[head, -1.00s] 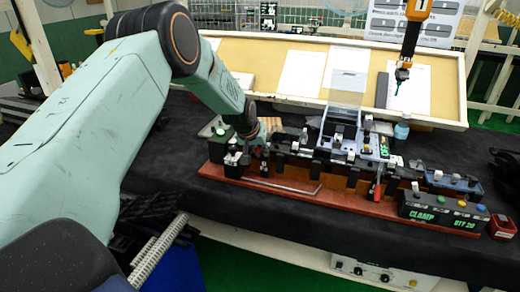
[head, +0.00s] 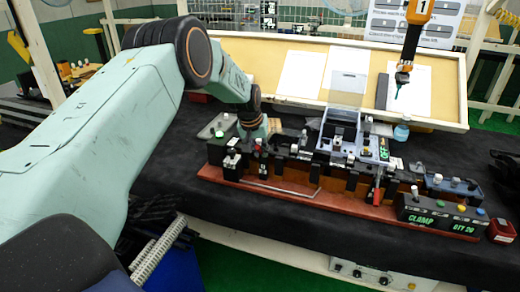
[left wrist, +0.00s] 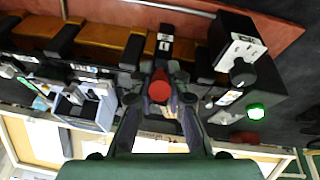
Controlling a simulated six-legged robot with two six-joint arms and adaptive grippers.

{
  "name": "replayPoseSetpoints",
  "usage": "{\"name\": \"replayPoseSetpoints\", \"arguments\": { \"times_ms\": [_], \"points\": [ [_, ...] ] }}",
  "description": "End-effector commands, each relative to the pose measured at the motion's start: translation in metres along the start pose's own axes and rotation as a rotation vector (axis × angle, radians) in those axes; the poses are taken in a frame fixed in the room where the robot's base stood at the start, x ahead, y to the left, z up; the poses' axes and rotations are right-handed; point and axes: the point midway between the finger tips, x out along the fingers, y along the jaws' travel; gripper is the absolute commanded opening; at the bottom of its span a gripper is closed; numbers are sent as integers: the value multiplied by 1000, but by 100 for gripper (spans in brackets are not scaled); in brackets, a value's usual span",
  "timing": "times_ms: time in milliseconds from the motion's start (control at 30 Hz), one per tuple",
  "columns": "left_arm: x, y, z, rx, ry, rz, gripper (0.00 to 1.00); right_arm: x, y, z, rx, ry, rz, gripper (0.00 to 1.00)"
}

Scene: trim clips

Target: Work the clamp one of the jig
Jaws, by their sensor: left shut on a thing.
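The jig (head: 300,203) is a long rust-red base on the dark bench, carrying a row of black clamps and fittings. My left gripper (head: 256,137) is at the back of the jig near its left end, its tips mostly hidden in the head view. In the left wrist view my left gripper (left wrist: 160,112) is shut on a red-tipped clamp handle (left wrist: 161,90), which stands between its fingers. A black block with a white-labelled face (left wrist: 240,48) stands beside it. Another red clamp handle (head: 377,190) stands farther right. My right gripper is not in view.
A black panel (head: 440,215) reading CLAMP and QTY 20 sits at the right front, with a red box (head: 502,230) beside it. A green lamp (head: 220,133) glows at the left end. A grey fixture (head: 352,145) stands mid-jig. An orange tool (head: 413,40) hangs above.

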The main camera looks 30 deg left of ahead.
Motion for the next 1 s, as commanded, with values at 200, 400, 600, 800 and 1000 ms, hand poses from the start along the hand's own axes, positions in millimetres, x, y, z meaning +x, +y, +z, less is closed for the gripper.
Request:
{"name": "replayPoseSetpoints", "arguments": {
  "times_ms": [200,400,600,800,1000],
  "points": [
    [5,-1,8,0,-20,-3,0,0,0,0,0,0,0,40],
    [3,-1,5,0,-13,-2,32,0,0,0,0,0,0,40],
    [2,0,3,0,-8,-1,38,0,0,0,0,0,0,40],
    [0,0,1,0,-5,0,38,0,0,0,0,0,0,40],
    [-22,0,0,-2,-2,1,38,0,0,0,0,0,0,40]
  ]
}}
